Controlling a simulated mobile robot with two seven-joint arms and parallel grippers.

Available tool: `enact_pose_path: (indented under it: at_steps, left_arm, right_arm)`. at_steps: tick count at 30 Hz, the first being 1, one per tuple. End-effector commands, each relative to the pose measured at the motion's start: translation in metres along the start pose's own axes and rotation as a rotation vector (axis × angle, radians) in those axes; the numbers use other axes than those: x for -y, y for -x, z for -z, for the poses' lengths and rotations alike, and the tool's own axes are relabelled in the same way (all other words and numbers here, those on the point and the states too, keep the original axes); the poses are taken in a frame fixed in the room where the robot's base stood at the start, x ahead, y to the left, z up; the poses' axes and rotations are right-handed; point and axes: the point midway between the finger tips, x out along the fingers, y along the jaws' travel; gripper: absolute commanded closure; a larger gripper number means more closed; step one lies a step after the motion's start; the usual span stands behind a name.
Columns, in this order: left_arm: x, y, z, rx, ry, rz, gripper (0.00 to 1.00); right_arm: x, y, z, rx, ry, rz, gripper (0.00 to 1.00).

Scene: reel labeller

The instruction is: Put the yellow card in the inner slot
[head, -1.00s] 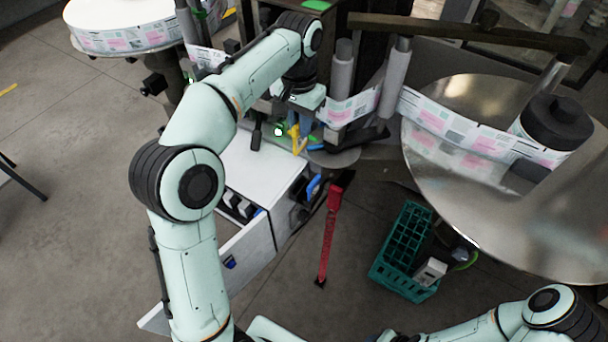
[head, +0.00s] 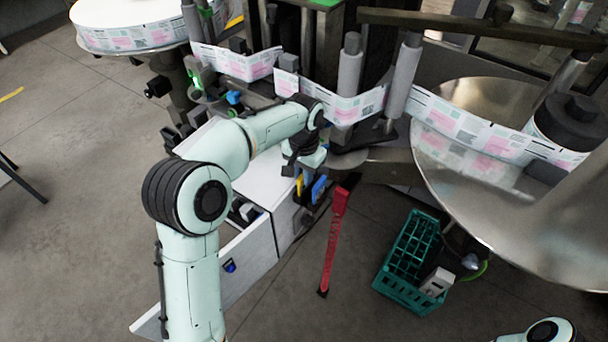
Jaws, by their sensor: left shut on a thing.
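My left gripper (head: 302,170) is shut on the yellow card (head: 299,184), which points down beside the right side of the white cabinet. Only a narrow strip of the card shows below the gripper. A blue card (head: 318,189) stands just to the right of it, at the dark holder on the cabinet's side. The slots are too small and too covered by my gripper to make out, so I cannot tell whether the yellow card is inside one. My right gripper is out of the picture; only a piece of that arm shows at the bottom right.
The white cabinet (head: 262,247) has an open drawer on its left. A green crate (head: 408,265) stands on the floor. A large metal disc (head: 480,190) and label web (head: 485,135) lie to the right.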

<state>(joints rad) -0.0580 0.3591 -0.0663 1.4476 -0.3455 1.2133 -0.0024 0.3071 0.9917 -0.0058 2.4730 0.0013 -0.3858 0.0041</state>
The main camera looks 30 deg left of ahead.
Motion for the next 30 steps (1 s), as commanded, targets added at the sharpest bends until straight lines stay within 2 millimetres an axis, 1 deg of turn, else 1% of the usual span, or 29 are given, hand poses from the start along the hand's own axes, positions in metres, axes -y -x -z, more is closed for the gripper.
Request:
enact_pose_path:
  at_steps: [7, 11, 12, 13, 14, 23, 26, 29, 30]
  left_arm:
    - [0.0, 0.0, 0.0, -0.002, 0.0, 0.0, 1.0]
    - [0.0, -0.004, 0.0, -0.001, 0.0, 0.0, 1.0]
    - [0.0, -0.004, 0.0, -0.002, 0.0, 0.0, 0.73]
    - [0.0, -0.004, 0.0, -0.002, 0.0, 0.0, 0.63]
    - [0.0, -0.004, 0.0, -0.002, 0.0, 0.0, 0.57]
    - [0.0, -0.002, 0.001, -0.002, 0.0, 0.0, 0.57]
    - [0.0, 0.006, 0.001, -0.005, 0.0, 0.0, 0.57]
    - [0.0, 0.022, 0.002, -0.007, -0.001, 0.0, 0.57]
    - [0.0, 0.03, 0.002, -0.008, -0.001, 0.0, 0.57]
  right_arm:
    - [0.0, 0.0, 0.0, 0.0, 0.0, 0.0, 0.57]
    - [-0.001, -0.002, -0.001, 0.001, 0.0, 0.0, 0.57]
    - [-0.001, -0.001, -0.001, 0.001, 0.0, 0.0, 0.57]
    - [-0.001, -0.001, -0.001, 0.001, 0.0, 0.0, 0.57]
    - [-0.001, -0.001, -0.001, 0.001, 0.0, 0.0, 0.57]
    - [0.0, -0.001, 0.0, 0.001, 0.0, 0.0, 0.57]
    - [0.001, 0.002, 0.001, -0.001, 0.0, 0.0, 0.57]
    - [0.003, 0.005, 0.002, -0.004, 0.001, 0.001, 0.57]
    - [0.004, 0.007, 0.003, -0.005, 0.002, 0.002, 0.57]
